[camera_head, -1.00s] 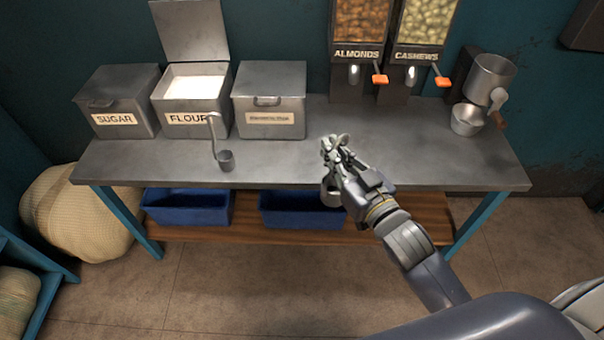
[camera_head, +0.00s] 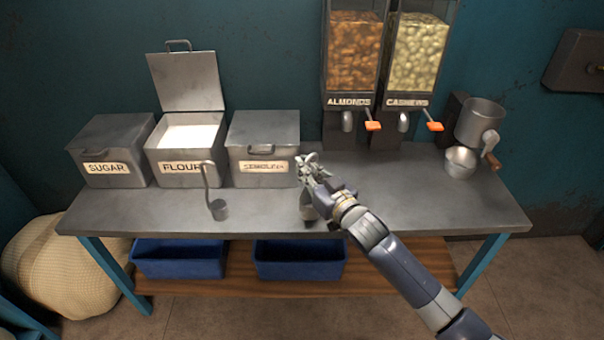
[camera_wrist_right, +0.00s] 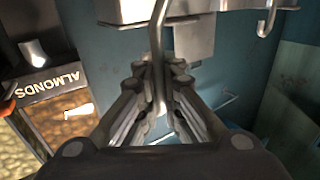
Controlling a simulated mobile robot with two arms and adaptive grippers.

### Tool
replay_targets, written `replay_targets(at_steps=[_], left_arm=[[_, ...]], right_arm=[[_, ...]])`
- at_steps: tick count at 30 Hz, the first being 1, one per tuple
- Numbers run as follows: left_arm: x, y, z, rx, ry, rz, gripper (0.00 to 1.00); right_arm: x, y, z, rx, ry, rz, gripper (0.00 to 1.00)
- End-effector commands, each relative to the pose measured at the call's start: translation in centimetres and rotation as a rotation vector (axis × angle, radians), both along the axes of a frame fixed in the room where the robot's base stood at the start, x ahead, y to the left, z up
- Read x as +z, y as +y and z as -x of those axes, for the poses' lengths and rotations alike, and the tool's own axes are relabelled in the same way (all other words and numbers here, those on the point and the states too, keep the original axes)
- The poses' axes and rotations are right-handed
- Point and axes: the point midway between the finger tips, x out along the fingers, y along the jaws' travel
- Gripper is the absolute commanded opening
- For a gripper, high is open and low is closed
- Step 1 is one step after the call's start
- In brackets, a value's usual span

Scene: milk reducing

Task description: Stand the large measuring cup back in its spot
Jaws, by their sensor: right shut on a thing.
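My right gripper (camera_head: 308,163) is above the table, in front of the semolina bin, and shut on the large measuring cup. The grey cup (camera_head: 308,208) hangs below the gripper in the head view, partly hidden by it, close over the tabletop; I cannot tell whether it touches. In the right wrist view, its metal handle (camera_wrist_right: 156,40) runs between the fingers (camera_wrist_right: 160,100). A smaller cup with a hooked upright handle (camera_head: 219,209) stands on the table before the flour bin. My left gripper is out of view.
The metal table (camera_head: 420,210) carries sugar (camera_head: 112,148), flour (camera_head: 186,160) and semolina (camera_head: 263,135) bins; the flour lid is open. Almond (camera_head: 352,60) and cashew (camera_head: 417,60) dispensers and a grinder (camera_head: 481,122) stand behind. Blue crates (camera_head: 300,262) are below. The tabletop's right part is clear.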

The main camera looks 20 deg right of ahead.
Motion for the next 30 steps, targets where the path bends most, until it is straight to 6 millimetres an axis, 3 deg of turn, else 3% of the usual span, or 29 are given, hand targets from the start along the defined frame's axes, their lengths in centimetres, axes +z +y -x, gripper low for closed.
replay_targets(at_steps=[9,15,28,30], left_arm=[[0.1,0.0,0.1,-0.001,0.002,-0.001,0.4],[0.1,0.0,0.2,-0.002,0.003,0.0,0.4],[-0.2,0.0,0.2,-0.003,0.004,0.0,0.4],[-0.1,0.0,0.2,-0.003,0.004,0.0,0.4]], right_arm=[[-0.1,0.2,-2.8,0.0,-0.002,0.001,0.0],[-3.4,0.3,-2.6,0.0,0.0,0.0,0.0],[-4.1,0.3,-2.5,0.001,-0.002,0.0,0.0],[-4.1,0.3,-2.5,0.001,-0.001,0.001,0.2]])
